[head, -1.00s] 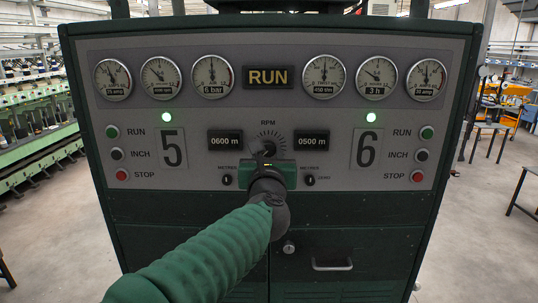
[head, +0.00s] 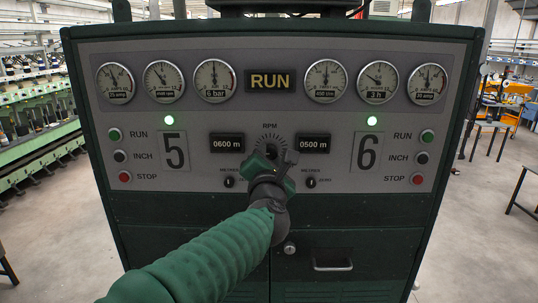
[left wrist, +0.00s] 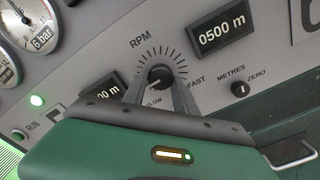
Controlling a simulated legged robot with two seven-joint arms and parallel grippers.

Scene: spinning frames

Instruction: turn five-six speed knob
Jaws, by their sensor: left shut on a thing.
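The RPM speed knob (head: 271,151) is a dark round knob between the 5 and 6 sides of the panel, with a ring of tick marks above it. In the left wrist view the knob (left wrist: 160,76) sits between the two grey fingers. My left gripper (head: 272,156) reaches it from below and is shut on it, and the gripper's body is tilted. The wrist view shows the panel lettering slanted, with SLOW and FAST beside the knob. My right gripper is not in view.
Two METRES switches (head: 229,182) (head: 311,182) flank the knob below the 0600 m (head: 226,143) and 0500 m (head: 314,144) displays. RUN, INCH and STOP buttons sit at both sides. The RUN sign (head: 270,81) and both green lamps are lit.

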